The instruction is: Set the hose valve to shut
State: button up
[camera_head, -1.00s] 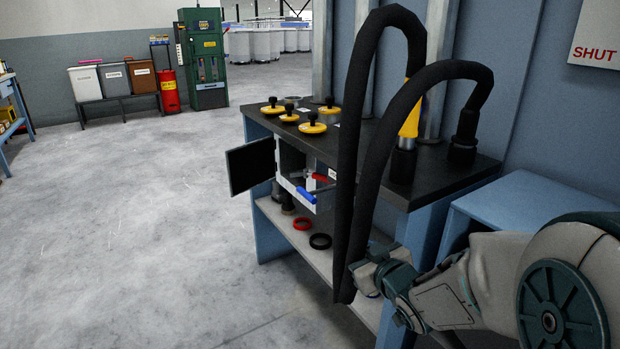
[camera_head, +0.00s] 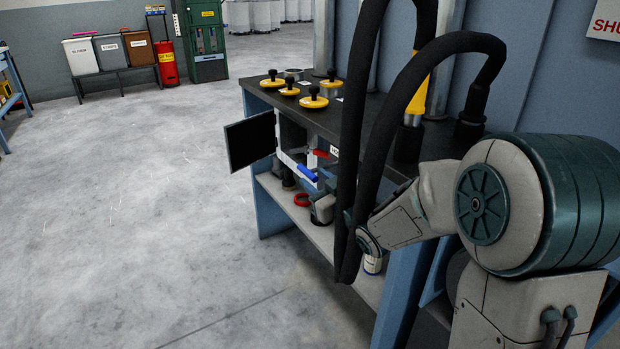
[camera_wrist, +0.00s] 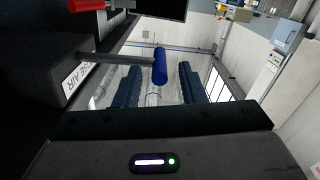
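A valve lever with a blue handle (camera_head: 308,173) sticks out of the open white box (camera_head: 289,160) under the bench top. In the wrist view, the blue handle (camera_wrist: 160,66) stands on a grey rod beside a label (camera_wrist: 78,80) whose visible end reads "SE AIR". A red-handled lever (camera_head: 320,154) sits just above it; its red end also shows in the wrist view (camera_wrist: 87,6). My gripper (camera_wrist: 158,78) is open, its two dark fingers on either side of the blue handle's line, with gaps visible. In the head view, the black hoses partly hide my wrist.
Thick black hoses (camera_head: 352,130) hang in front of the bench (camera_head: 385,108). The dark box door (camera_head: 250,142) stands open on the left. Yellow knobs (camera_head: 313,99) sit on top, and a red ring (camera_head: 302,199) lies on the shelf. A partly cropped "SHUT" sign (camera_head: 606,22) hangs on the wall.

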aim_at(316, 180)
jog(key=shift+x, duration=1.7)
grip_shut()
